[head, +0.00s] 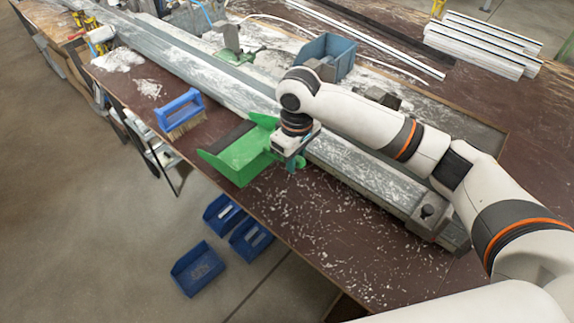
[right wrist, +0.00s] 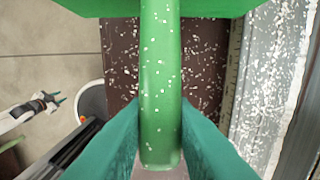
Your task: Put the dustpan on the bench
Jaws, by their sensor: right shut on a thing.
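The green dustpan (head: 240,152) is at the near edge of the bench (head: 330,225) in the head view, its pan toward the left. My right gripper (head: 292,163) is shut on its handle. In the right wrist view the green handle (right wrist: 160,85), flecked with shavings, runs between the two teal fingers, with part of the pan at the top. The brown bench top shows below the handle; I cannot tell whether the dustpan touches it.
A blue-handled brush (head: 182,112) stands left of the dustpan. A long grey metal profile (head: 365,175) lies behind it. A blue bin (head: 326,55) and white profiles (head: 480,45) are farther back. Blue bins (head: 197,268) lie on the floor. The bench front has only scattered shavings.

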